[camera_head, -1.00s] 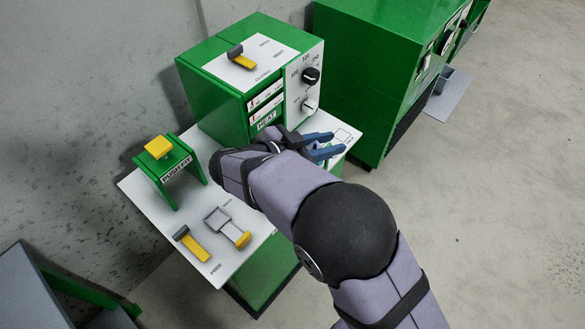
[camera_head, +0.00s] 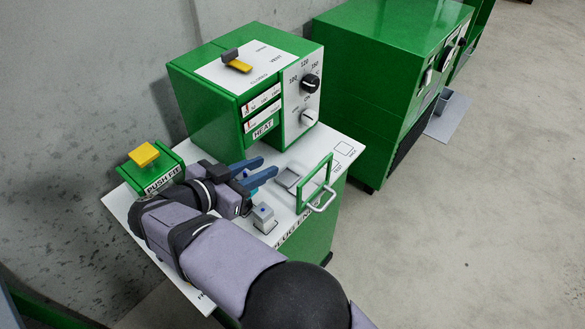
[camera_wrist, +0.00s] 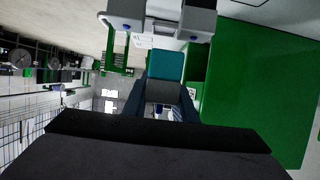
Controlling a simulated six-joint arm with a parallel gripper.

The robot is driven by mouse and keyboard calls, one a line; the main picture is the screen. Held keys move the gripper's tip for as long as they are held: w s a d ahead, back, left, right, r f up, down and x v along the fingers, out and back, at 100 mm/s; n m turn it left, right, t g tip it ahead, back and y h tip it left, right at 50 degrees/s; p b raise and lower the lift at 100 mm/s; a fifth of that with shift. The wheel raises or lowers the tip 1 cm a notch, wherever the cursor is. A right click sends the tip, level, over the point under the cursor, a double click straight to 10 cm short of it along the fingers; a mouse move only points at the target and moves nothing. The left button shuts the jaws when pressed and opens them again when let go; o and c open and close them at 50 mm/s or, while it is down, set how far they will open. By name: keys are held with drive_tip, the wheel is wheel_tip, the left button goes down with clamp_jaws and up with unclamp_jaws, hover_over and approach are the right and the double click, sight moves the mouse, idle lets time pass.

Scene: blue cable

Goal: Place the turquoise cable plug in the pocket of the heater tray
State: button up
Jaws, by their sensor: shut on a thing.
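The turquoise cable plug (camera_wrist: 166,65) is held between the fingers of my gripper in the wrist view, its free end pointing away from the wrist. In the head view my gripper (camera_head: 268,167) is shut on it just in front of the green heater (camera_head: 245,85), with only a bit of turquoise showing between the blue fingers. A green frame with a metal handle (camera_head: 318,190) stands to the right, beside a grey recessed part (camera_head: 287,179) on the white top. I cannot tell whether that recess is the tray pocket. The plug appears above the white top, apart from it.
A grey block with a blue dot (camera_head: 263,216) stands close in front of my gripper. The green press-fit stand with a yellow knob (camera_head: 144,156) is at the left. A larger green cabinet (camera_head: 385,80) stands at the right. My arm covers the front left worktop.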

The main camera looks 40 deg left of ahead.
drive_tip(key=x, duration=0.7)
drive_tip(key=f+p+x, duration=0.1)
drive_tip(key=x, duration=0.3)
drive_tip(key=shift+s, duration=0.25)
drive_tip(key=x, duration=0.3)
drive_tip(key=shift+f, duration=0.3)
drive_tip(key=shift+w+f, duration=0.35)
drive_tip(key=shift+f, duration=0.05)
drive_tip(key=shift+f, duration=0.1)
drive_tip(key=o, duration=1)
drive_tip(key=shift+o, duration=0.2)
